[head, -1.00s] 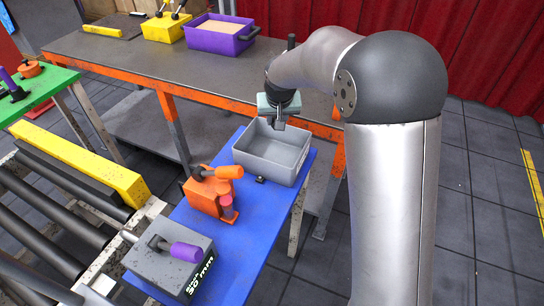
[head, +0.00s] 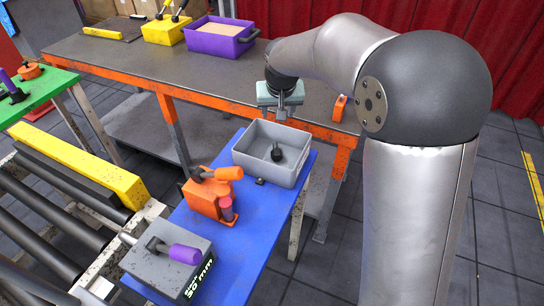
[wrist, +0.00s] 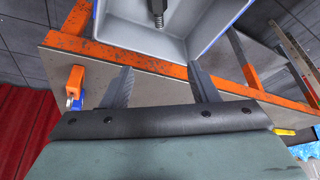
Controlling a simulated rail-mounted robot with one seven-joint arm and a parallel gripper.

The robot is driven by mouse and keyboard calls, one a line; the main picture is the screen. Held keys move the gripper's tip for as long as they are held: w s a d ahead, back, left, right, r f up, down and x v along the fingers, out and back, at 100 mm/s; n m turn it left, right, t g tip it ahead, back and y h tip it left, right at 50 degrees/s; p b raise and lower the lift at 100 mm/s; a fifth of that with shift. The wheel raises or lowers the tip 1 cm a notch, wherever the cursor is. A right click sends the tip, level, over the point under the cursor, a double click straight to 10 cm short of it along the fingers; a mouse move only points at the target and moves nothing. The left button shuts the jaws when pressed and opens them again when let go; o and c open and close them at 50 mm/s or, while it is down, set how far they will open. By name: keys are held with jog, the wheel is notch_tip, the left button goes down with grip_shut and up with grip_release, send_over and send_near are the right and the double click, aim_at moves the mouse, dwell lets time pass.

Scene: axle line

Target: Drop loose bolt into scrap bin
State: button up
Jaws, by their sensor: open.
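The loose bolt (head: 276,152) is dark and lies inside the grey scrap bin (head: 246,160), near the middle of its floor. Its threaded end also shows in the wrist view (wrist: 157,14) at the top edge; the rest is cut off there. The grey bin stands at the far end of the blue table. My gripper (head: 282,116) is above the far edge of the bin, apart from the bolt. In the wrist view my gripper (wrist: 160,88) is open and nothing is between its fingers.
The blue table (head: 235,262) also holds an orange block with an orange-handled part (head: 208,200) and a grey block with a purple handle (head: 168,264). A long bench (head: 130,62) with a purple box (head: 219,40) stands behind. A roller conveyor (head: 45,215) is at left.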

jog(key=b+v, duration=0.1)
jog(key=v, duration=1.1)
jog(key=s+d+f+g, duration=0.1)
jog(key=s+d+f, duration=0.4)
jog(key=s, duration=0.4)
jog(key=s+d+f+m+g, duration=0.1)
jog(key=s+d+f, duration=0.5)
jog(key=s, duration=0.4)
jog(key=s+d+f+g, duration=0.2)
jog(key=s+d+f, duration=0.3)
jog(key=s, duration=0.4)
jog(key=shift+s+f+h, duration=0.15)
jog(key=shift+s+h, duration=0.15)
jog(key=shift+s, duration=0.05)
jog(key=shift+d, duration=0.15)
